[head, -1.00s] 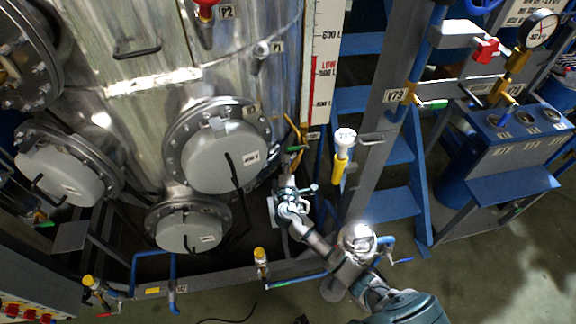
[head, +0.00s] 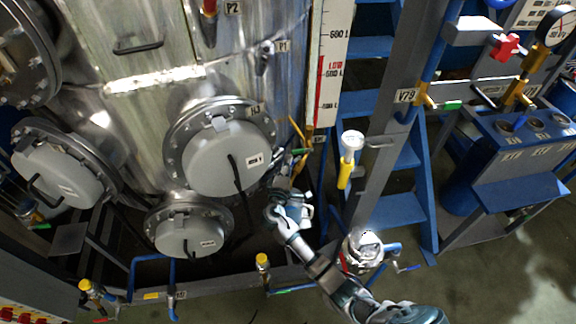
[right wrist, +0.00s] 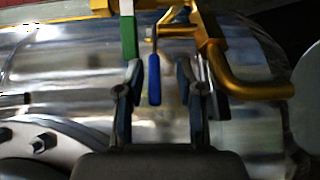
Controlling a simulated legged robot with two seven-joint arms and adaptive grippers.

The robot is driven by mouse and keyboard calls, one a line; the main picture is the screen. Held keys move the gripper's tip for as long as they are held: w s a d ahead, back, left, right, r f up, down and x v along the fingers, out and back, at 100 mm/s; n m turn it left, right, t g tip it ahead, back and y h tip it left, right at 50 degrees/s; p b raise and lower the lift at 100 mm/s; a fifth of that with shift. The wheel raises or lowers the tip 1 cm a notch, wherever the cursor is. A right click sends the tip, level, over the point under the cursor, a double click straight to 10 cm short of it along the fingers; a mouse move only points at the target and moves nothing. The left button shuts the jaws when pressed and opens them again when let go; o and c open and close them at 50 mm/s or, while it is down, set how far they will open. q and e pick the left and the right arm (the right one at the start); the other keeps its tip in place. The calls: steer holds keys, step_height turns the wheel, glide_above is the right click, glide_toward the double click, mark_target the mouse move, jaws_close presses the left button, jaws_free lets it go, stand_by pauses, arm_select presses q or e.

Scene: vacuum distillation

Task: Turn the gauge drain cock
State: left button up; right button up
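The gauge's brass pipework (right wrist: 250,88) crosses the top of the right wrist view, in front of the shiny vessel. A blue lever (right wrist: 154,78) and a green lever (right wrist: 129,38) hang down from it. I cannot tell which of them is the drain cock. In the head view, the brass pipe (head: 297,128) and a green lever (head: 300,151) show at the foot of the level gauge scale (head: 325,70). My right gripper (right wrist: 160,88) is open. The blue lever hangs between its fingers in the picture; contact is not clear. My left gripper is not in view.
A round flanged manhole cover (head: 225,160) bulges just left of my right gripper. A white-topped yellow fitting (head: 349,158) and blue ladder steps (head: 397,210) stand on the right. A yellow-capped valve (head: 262,262) is below. Open floor (head: 500,275) lies at lower right.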

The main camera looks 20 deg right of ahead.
steer(key=shift+s+r, duration=0.1)
steer(key=v, duration=1.2)
